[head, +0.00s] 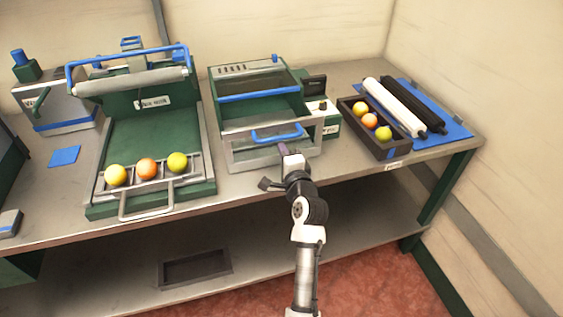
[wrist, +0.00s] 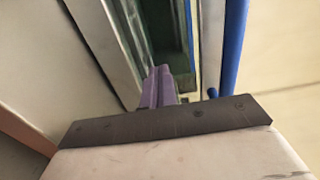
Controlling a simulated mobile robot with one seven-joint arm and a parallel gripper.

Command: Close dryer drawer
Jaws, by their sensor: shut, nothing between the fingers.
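The dryer (head: 259,108) is a green and grey box in the middle of the bench in the head view. Its drawer (head: 244,156) is at the lower front, with a grey frame and a blue handle (head: 277,133) above it. My gripper (head: 285,150) is shut and empty, its purple fingers at the drawer's front right. In the wrist view the shut purple fingers (wrist: 158,84) point at a grey-framed green opening, with a blue bar (wrist: 234,50) to the right. I cannot tell whether the fingers touch the drawer, nor exactly how far it is open.
A green washer unit (head: 152,210) with a tray of three fruits stands to the left. A dark box (head: 352,126) with three fruits and two rollers (head: 402,110) on a blue mat lie to the right. A lower shelf holds an empty dark tray (head: 196,268).

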